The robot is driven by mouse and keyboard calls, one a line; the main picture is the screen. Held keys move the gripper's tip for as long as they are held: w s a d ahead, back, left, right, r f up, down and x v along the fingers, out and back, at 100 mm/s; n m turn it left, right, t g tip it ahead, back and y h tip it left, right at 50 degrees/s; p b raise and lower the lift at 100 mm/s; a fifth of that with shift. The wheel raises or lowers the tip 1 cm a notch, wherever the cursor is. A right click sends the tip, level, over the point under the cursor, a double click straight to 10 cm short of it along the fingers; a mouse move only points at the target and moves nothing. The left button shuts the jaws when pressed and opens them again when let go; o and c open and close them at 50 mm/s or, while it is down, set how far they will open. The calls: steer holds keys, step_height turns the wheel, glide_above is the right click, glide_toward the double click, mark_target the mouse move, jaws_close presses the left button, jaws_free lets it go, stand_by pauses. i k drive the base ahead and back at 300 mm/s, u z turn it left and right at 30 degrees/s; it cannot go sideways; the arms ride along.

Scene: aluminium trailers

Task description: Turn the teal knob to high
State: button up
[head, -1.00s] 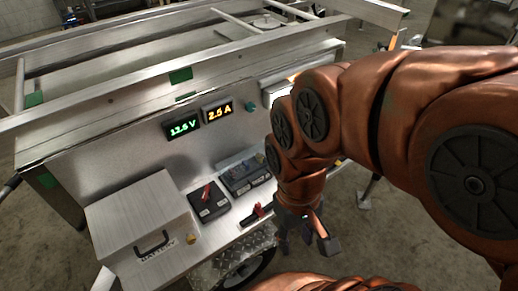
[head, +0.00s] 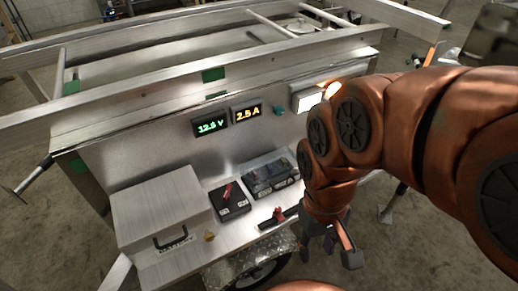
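The teal knob (head: 279,111) is a small round knob on the upright metal panel, just right of the amber display reading 2.5 A (head: 247,114). Its pointer and any setting marks are too small to read. The green display (head: 210,125) left of that reads about 12.8 V. My gripper (head: 328,250) hangs low in front of the trailer, below and to the right of the knob and well apart from it. Its fingers look spread, with nothing seen between them.
A metal box with a handle (head: 160,210), a black unit with a red switch (head: 230,200), a dark battery-like block (head: 270,177) and a red-handled item (head: 279,215) sit on the shelf below the panel. A lit white box (head: 308,99) is right of the knob, close to my arm.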

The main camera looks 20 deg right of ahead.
mark_target(280, 111)
steer(key=z, duration=1.95)
steer(key=k, duration=0.95)
steer(key=u, duration=1.95)
